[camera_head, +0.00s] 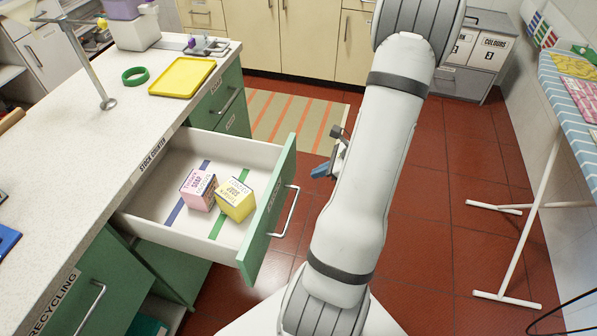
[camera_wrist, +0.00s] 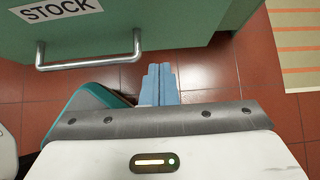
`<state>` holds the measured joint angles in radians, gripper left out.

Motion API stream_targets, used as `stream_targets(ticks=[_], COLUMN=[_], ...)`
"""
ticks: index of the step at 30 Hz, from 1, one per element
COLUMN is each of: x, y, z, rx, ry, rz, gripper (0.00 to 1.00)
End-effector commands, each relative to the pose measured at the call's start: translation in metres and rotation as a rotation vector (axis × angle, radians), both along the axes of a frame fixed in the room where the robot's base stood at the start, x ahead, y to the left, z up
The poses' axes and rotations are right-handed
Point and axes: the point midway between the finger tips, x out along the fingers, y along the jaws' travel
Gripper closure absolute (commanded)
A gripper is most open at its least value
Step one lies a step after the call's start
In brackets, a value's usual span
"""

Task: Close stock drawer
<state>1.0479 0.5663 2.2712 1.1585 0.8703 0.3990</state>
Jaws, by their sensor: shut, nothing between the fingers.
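The stock drawer (camera_head: 165,211) is pulled well out of the counter, with a white inside and a green front (camera_head: 268,215). Its metal bar handle (camera_head: 289,212) faces my arm. In the wrist view the green front (camera_wrist: 190,25) fills the top, with a STOCK label (camera_wrist: 58,8) and the handle (camera_wrist: 88,64). My gripper (camera_wrist: 160,72) is shut and empty, its blue fingers side by side, below and right of the handle in that view. In the head view my gripper (camera_head: 322,170) shows partly beside my arm, to the right of the drawer front and apart from it.
A pink soap box (camera_head: 198,189) and a yellow box (camera_head: 235,199) sit in the drawer. The stock counter (camera_head: 110,115) holds a yellow tray (camera_head: 182,77) and green ring (camera_head: 135,76). A recycling front (camera_head: 88,290) is below left.

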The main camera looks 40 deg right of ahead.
Motion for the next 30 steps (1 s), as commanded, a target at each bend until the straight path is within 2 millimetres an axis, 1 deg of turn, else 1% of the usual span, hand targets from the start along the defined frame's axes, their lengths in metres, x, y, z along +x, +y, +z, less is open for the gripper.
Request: stream_targets(ticks=[1, 5, 6, 12, 16, 30], x=[0.006, 0.02, 0.027, 0.045, 0.05, 0.052], y=[0.007, 0.018, 0.023, 0.036, 0.039, 0.04], z=[-0.01, -0.028, -0.024, -0.023, -0.024, -0.024], rx=[0.004, 0.002, 0.001, -0.001, -0.001, -0.001], ry=[0.003, 0.003, 0.001, 0.001, 0.0, -0.001], rz=[0.004, 0.005, 0.006, 0.003, 0.001, -0.004], gripper=[1.0, 1.0, 1.0, 1.0, 1.0, 1.0])
